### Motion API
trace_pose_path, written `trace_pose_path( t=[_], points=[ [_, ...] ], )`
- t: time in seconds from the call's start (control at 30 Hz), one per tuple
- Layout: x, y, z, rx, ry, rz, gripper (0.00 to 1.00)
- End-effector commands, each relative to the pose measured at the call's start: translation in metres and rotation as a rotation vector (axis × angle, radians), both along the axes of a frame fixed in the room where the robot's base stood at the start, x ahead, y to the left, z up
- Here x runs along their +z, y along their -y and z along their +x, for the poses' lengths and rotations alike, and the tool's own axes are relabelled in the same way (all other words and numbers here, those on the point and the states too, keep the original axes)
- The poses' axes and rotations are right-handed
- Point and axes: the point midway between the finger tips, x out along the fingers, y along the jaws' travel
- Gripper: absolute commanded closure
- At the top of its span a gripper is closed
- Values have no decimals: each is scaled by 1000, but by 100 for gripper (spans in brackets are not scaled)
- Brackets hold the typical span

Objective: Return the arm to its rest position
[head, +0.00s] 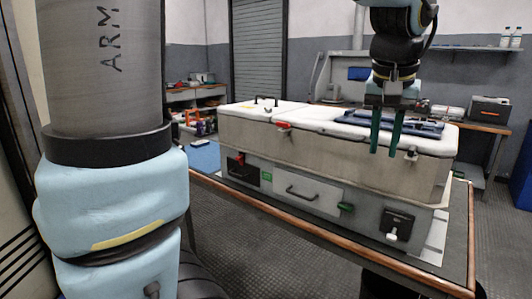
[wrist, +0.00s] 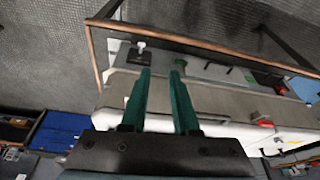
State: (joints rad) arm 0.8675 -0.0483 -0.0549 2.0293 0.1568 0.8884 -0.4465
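My gripper (head: 386,138) hangs at the upper right of the head view, its two green fingers pointing down. The fingers are apart with nothing between them. In the head view it appears in front of the right part of a long grey case with a white top (head: 335,160). In the wrist view the gripper's fingers (wrist: 162,75) are also spread and empty, with the case's edge and table behind them. My light-blue and grey arm link fills the left of the head view.
The case stands on a wood-edged table (head: 458,255). The front has a drawer handle (head: 302,193) and a black switch box (head: 396,222). Shelves stand behind; the dark floor between my arm and the table is clear.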

Motion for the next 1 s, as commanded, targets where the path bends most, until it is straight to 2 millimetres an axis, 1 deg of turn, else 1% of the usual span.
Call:
trace_pose_path(
  t=[0.03,0.07,0.1,0.17,0.2,0.23,0.27,0.3,0.37,0.4,0.5,0.6,0.7,0.8,1.0],
  points=[
    [-9,-20,14,35,-14,11,71],
    [-16,-32,20,55,-22,16,71],
    [-27,-51,30,82,-34,22,71],
    [-43,-82,42,128,-53,29,71],
    [-54,-105,48,160,-66,33,71],
    [-62,-121,51,185,-77,35,71],
    [-70,-138,53,210,-86,36,71],
    [-80,-160,55,242,-97,37,71],
    [-95,-191,53,289,-116,39,71],
    [-103,-210,50,319,-126,39,71],
    [-119,-249,40,383,-146,36,71],
    [-130,-273,30,429,-157,33,71],
    [-136,-285,24,452,-163,32,71],
    [-138,-289,21,458,-165,32,71],
    [-138,-289,22,456,-164,32,71]
  ],
)
